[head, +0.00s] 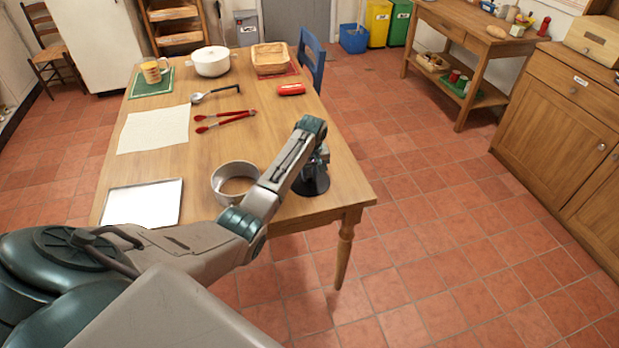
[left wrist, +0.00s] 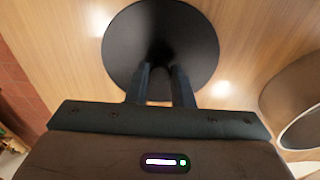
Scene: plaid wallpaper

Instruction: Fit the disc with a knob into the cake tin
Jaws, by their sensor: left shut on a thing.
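The black disc with a knob (left wrist: 190,38) fills the top middle of the left wrist view, above the wooden table top. My left gripper (left wrist: 164,72) is shut on its knob, which is mostly hidden between the fingers. In the head view the dark disc (head: 313,184) shows under my left gripper (head: 314,158), near the table's right front corner. I cannot tell whether the disc touches the table. The cake tin (head: 223,187) is a round, open, grey ring just left of the disc, partly behind my left forearm. Its rim also shows at the right of the left wrist view (left wrist: 285,95).
The floor at right is clear.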

